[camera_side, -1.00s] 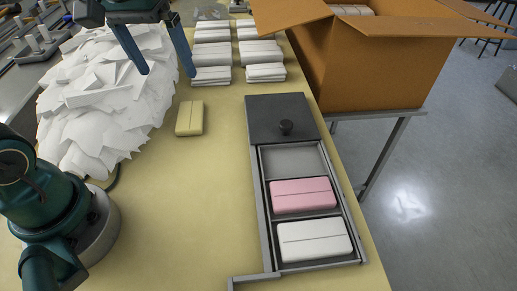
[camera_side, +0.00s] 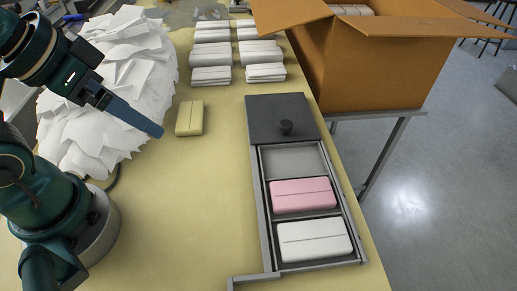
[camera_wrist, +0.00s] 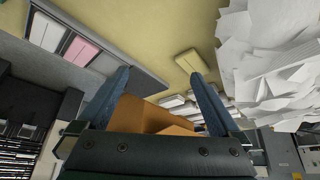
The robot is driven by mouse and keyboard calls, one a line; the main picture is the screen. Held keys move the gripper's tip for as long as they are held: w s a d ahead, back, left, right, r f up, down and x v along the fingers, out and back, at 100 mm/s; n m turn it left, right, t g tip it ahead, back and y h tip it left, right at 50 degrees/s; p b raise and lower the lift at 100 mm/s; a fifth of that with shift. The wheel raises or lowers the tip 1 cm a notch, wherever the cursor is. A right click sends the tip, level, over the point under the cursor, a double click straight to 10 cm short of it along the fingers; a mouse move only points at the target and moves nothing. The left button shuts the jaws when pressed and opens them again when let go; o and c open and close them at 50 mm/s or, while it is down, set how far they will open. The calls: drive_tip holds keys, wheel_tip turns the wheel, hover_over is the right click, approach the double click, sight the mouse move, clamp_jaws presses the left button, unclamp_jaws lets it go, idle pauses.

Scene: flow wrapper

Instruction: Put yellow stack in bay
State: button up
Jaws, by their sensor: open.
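The yellow stack (camera_side: 189,118) lies flat on the table, left of the tray, in the side view. The grey tray (camera_side: 262,222) has a row of bays. The bay (camera_side: 293,160) nearest the dark lid is empty. A pink stack (camera_side: 303,195) fills the middle bay and a white stack (camera_side: 315,239) the near one. My gripper (camera_wrist: 160,82) is open and empty, with both fingers apart in the wrist view. In the side view my gripper (camera_side: 158,131) is just left of the yellow stack, above the table.
A dark lid with a knob (camera_side: 285,127) covers the tray's far end. A large heap of white sheets (camera_side: 125,60) stands at the left. Several white stacks (camera_side: 211,76) lie behind. An open cardboard box (camera_side: 375,65) stands at the right. The front table area is clear.

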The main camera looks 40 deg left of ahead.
drive_tip(key=shift+r, duration=0.1)
wheel_tip(320, 180, up, 5)
drive_tip(key=m+t+y, duration=0.4)
drive_tip(key=m+y, duration=0.5)
drive_tip(key=m, duration=1.8)
hover_over(190, 109)
drive_tip(key=s+d, duration=0.4)
drive_tip(key=shift+y, duration=0.3)
wheel_tip(190, 109, down, 19)
drive_tip(key=shift+w+a+f, duration=0.15)
drive_tip(key=shift+w+f, duration=0.05)
drive_tip(key=shift+f, duration=0.2)
drive_tip(key=shift+x, duration=2.35)
